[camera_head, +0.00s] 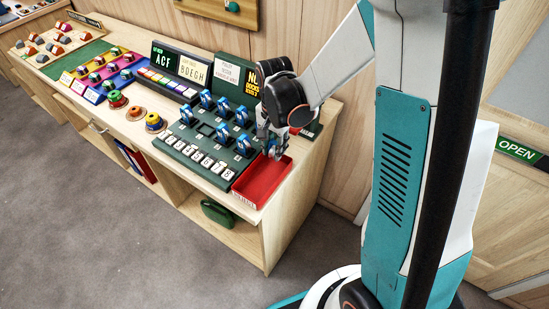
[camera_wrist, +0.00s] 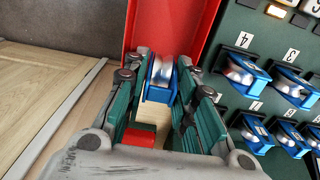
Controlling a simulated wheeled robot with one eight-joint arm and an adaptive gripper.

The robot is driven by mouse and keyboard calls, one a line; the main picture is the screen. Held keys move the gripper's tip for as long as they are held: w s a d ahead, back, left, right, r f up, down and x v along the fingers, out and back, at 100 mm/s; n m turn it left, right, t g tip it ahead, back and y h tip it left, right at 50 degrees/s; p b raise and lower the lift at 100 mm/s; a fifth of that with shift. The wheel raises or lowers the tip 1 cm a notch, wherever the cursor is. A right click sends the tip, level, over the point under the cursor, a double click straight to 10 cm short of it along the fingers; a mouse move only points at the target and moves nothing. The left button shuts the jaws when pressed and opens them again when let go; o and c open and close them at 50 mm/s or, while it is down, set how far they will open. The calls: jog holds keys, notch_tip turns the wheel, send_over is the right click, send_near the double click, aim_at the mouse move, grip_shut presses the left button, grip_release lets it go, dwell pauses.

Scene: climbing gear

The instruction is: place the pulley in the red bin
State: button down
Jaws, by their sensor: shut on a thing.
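My gripper (camera_head: 271,146) is shut on a blue pulley with a silvery wheel, which shows between the fingers in the wrist view (camera_wrist: 160,88). In the head view my gripper hides most of this pulley. The red bin (camera_head: 256,190) is a shallow open tray at the right front of the bench. My gripper is above the bin's far part in the head view. In the wrist view the red bin (camera_wrist: 190,20) lies beyond the fingertips, and its floor looks empty where it shows.
A dark green numbered board (camera_head: 176,146) with several blue pulleys stands left of the bin. The signs (camera_head: 196,70) stand at the back of the bench. Colored trays (camera_head: 110,75) and round spools (camera_head: 154,122) are farther left. The bench's right edge is close to the bin.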

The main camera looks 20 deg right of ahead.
jog(key=shift+f+b, duration=0.7)
jog(key=shift+f, duration=1.45)
jog(key=shift+f, duration=0.2)
jog(key=c, duration=1.3)
grip_release()
jog(key=shift+r, duration=0.15)
